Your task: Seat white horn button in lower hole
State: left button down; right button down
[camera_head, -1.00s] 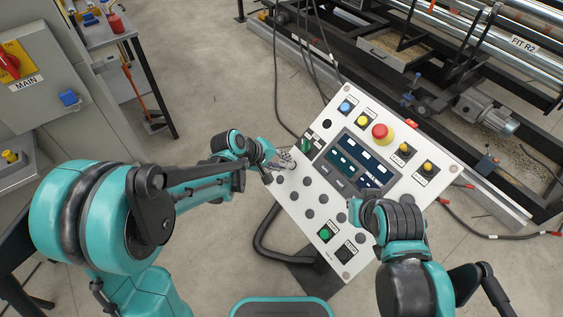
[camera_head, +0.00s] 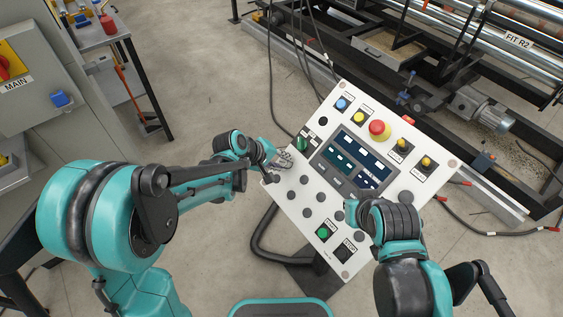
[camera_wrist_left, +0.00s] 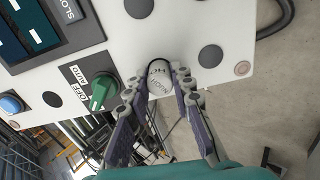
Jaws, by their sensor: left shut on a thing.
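The white horn button (camera_wrist_left: 159,79), a round cap with dark lettering, is between the fingers of my left gripper (camera_wrist_left: 161,92) in the left wrist view. The gripper is shut on it at the white panel's (camera_wrist_left: 230,72) face. A dark rim shows along part of the button's edge; I cannot tell how deep it sits. In the head view my left gripper (camera_head: 277,164) is at the panel's (camera_head: 293,207) left edge, below the green selector knob (camera_head: 302,143); the button is too small to tell there. My right gripper (camera_head: 352,211) is over the panel's lower right part, its fingers mostly hidden.
A black opening (camera_head: 323,121) is near the panel's upper left edge. Several grey discs, a dark screen (camera_head: 352,163), a red mushroom button (camera_head: 377,128) and a green button (camera_head: 323,233) are on the panel. Machine rollers (camera_head: 460,30) stand behind. Floor left of the panel is open.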

pick_arm(q)
jog(key=shift+w+d+f, duration=0.1)
jog(key=shift+d+f, duration=0.1)
jog(key=shift+f, duration=0.1)
jog(key=c, duration=1.2)
grip_release()
jog(key=v, duration=1.2)
